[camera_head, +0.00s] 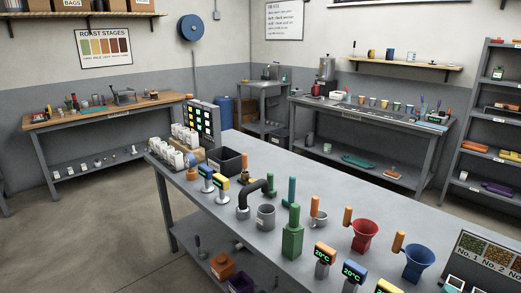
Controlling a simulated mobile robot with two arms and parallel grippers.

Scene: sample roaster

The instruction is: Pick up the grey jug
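A grey, open-topped round vessel (266,216) stands upright on the near grey table (213,228), close to the middle of the picture. It looks like the grey jug, though I cannot make out a handle or spout. A dark bent pipe (243,200) stands just left of it. A green block-shaped thing (292,240) with a tall neck stands to its right and nearer. A small grey cup (318,218) with an orange upright handle stands further right. Neither of my grippers is in view.
A red funnel (364,236) and a blue funnel (419,263), both with orange handles, stand at the right. Small display units (325,254) line the near edge. A black bin (231,160) and white containers (168,157) crowd the far end. Floor lies open at left.

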